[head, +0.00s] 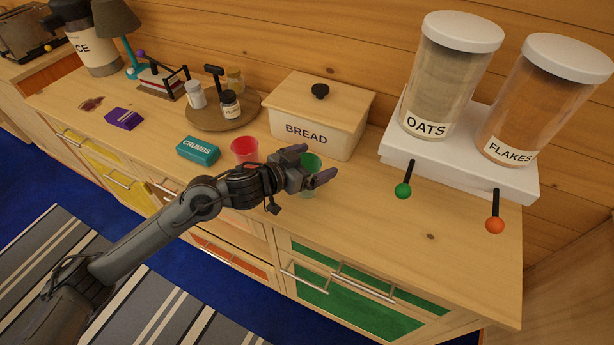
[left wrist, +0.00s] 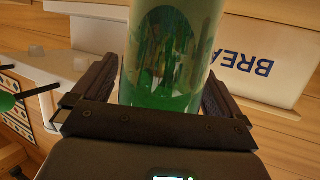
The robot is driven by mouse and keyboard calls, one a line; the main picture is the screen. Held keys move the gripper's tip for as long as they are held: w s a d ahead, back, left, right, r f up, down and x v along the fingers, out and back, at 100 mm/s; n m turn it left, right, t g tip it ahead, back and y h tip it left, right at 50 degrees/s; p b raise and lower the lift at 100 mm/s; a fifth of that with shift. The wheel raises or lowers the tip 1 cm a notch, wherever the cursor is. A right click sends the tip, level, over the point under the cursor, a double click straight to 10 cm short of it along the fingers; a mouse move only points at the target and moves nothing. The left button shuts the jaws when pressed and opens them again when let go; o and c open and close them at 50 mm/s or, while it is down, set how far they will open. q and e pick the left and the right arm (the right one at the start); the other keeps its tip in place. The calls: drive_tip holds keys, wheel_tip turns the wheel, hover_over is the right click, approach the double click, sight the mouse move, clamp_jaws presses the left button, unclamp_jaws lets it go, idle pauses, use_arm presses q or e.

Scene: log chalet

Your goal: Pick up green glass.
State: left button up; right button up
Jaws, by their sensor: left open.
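The green glass (head: 313,160) stands on the wooden counter in front of the bread box, partly hidden by my left gripper (head: 311,163). In the left wrist view the green glass (left wrist: 172,55) is see-through and fills the space between the two fingers of my left gripper (left wrist: 158,88). The fingers are open, one on each side of the glass; I cannot tell whether either touches it. My right gripper is not in view.
A red glass (head: 244,150) stands close beside my left wrist. The bread box (head: 308,133) is just behind the green glass. A teal crumbs box (head: 198,151) lies to the left. A white dispenser stand (head: 440,165) is at right. The front right counter is clear.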

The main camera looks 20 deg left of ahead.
use_arm(q)
drive_tip(key=c, duration=0.9)
drive_tip(key=shift+c, duration=1)
drive_tip(key=shift+r, duration=0.15)
